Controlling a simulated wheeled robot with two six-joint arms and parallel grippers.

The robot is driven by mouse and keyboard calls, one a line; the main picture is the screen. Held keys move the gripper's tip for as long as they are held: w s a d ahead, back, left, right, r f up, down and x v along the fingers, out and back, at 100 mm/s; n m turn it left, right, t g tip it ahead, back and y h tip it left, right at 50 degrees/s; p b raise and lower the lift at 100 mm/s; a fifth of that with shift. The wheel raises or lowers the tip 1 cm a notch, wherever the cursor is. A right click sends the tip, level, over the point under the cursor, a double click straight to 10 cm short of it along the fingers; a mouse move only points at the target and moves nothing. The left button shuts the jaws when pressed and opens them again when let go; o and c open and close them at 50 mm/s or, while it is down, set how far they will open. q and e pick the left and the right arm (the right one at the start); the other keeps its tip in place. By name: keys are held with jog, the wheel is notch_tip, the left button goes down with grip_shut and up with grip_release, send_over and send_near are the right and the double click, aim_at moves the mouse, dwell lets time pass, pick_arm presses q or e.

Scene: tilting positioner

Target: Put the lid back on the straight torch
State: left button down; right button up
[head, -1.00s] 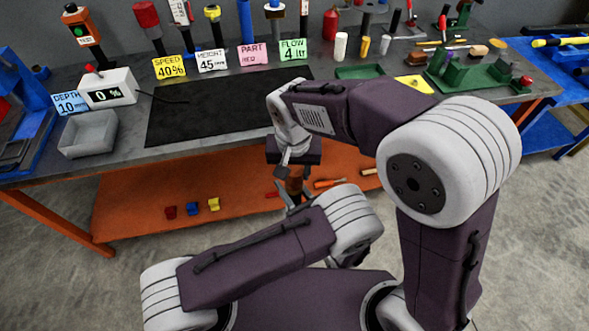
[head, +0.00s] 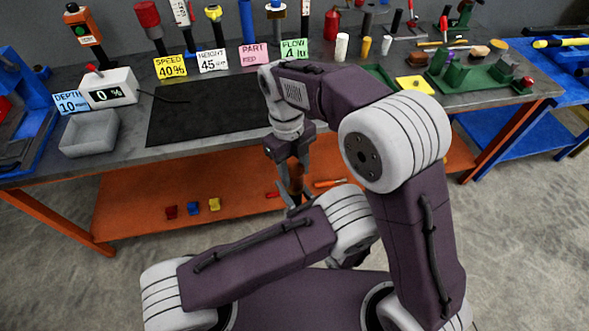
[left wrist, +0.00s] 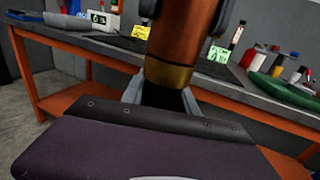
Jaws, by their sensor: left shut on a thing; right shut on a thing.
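The straight torch shows in the left wrist view as a copper-coloured cylinder (left wrist: 183,40) with a brass band at its lower end. My left gripper (left wrist: 163,97) is shut on its dark lower end and holds it about upright. In the head view the torch (head: 296,186) is a small brown piece in front of the bench. My right gripper (head: 293,170) comes down over the torch's top, its fingers on either side. It is shut on the lid, which is mostly hidden between the fingers; I cannot tell whether lid and torch touch. My left gripper (head: 297,208) is partly hidden below.
The grey bench (head: 215,150) lies behind the grippers, with a black mat (head: 205,115), a grey bin (head: 90,133) and a display box (head: 109,88). Its orange lower shelf (head: 140,205) holds several small blocks. Tools and coloured cards crowd the back.

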jog(key=shift+w, duration=0.1)
jog(key=o, duration=1.4)
jog(key=shift+c, duration=0.2)
jog(key=shift+r, duration=2.3)
jog(key=shift+c, duration=0.4)
